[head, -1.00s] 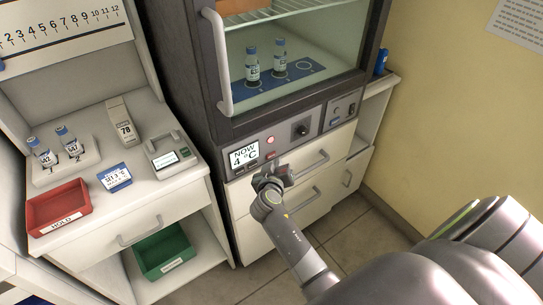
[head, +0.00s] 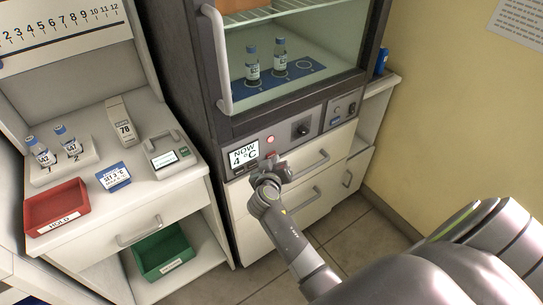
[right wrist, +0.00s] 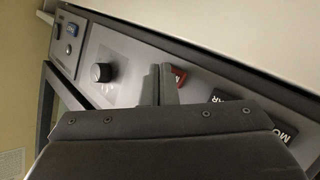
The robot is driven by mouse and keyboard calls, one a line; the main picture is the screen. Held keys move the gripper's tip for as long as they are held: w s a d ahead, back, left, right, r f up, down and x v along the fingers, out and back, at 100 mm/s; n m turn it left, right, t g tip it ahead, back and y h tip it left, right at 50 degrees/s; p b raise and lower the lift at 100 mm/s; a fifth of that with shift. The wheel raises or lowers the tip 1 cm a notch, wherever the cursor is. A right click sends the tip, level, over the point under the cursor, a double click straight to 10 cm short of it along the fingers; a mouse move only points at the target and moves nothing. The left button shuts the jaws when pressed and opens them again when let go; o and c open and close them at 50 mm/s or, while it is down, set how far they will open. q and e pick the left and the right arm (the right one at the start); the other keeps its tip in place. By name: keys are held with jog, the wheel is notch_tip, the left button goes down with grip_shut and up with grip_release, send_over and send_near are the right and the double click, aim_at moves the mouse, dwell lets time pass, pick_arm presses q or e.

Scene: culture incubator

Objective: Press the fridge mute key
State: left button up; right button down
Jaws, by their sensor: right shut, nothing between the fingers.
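The fridge's control panel (head: 290,137) sits below the glass door, with a display (head: 243,155) reading NOW 4 °C. A small red round lamp (head: 270,140) is to the right of the display. A red key (right wrist: 178,75) with a light marking shows in the right wrist view, partly hidden behind my fingertips; its label is not readable. My right gripper (head: 275,165) is shut and empty, just in front of the panel's lower edge. In the right wrist view its fingertips (right wrist: 159,82) are beside the red key; I cannot tell whether they touch it.
A black knob (right wrist: 102,72) and black label plates (right wrist: 235,110) are on the same panel. White drawers (head: 290,200) with handles lie below. The fridge door handle (head: 218,65) stands out above. A side bench (head: 180,190) on the left holds vials and a red tray (head: 57,205).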

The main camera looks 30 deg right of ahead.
jog(key=shift+w, duration=0.2)
dwell(0.4)
jog(key=shift+s, duration=0.75)
jog(key=s+p, duration=0.1)
jog(key=s, duration=0.4)
jog(key=shift+d, duration=0.2)
dwell(0.7)
